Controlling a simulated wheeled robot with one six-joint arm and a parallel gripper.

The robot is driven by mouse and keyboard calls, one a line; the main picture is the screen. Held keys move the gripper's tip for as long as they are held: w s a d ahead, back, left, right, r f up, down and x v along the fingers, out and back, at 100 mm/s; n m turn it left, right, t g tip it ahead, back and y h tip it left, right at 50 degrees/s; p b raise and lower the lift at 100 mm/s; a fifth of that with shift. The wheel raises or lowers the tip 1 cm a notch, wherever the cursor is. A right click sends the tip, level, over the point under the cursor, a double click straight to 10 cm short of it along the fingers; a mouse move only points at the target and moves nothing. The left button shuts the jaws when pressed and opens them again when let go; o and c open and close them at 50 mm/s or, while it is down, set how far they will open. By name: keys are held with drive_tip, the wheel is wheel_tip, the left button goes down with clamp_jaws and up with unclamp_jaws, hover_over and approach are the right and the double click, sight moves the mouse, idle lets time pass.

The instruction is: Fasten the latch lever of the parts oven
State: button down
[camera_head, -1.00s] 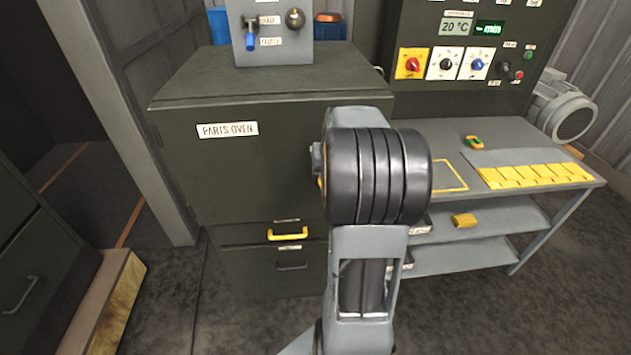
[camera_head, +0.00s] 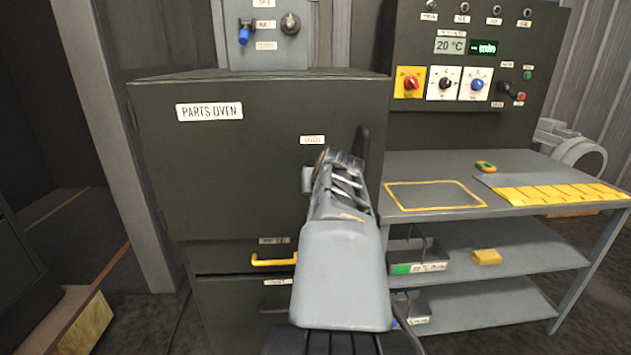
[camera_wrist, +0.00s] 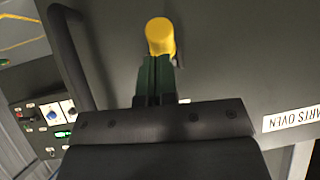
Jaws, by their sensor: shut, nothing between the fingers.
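The parts oven (camera_head: 220,150) is a dark green cabinet with its door closed. In the wrist view, the yellow end of the latch lever (camera_wrist: 160,37) stands out in front of the dark door, just beyond my fingertips. My gripper (camera_wrist: 156,62) is shut and empty, its two dark green fingers side by side and pointing at the yellow end. I cannot tell whether they touch it. The rest of the lever is mostly hidden behind the fingers. In the head view my arm covers the lever and my fingertips.
A dark door handle (camera_head: 363,150) stands right of my arm, also in the wrist view (camera_wrist: 75,60). A yellow drawer handle (camera_head: 273,260) is below the door. A grey bench (camera_head: 430,170) and a control panel (camera_head: 460,110) are on the right.

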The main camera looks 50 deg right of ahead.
drive_tip(key=f+t+h+b, duration=0.1)
drive_tip(key=b, duration=0.3)
drive_tip(key=shift+f, duration=0.35)
drive_tip(key=shift+b, duration=0.9)
drive_tip(key=shift+r, duration=0.1)
drive_tip(key=d+r+p+v, duration=0.1)
drive_tip(key=v, duration=1.2)
drive_tip(key=shift+r, duration=0.5)
drive_tip(key=shift+d, duration=0.1)
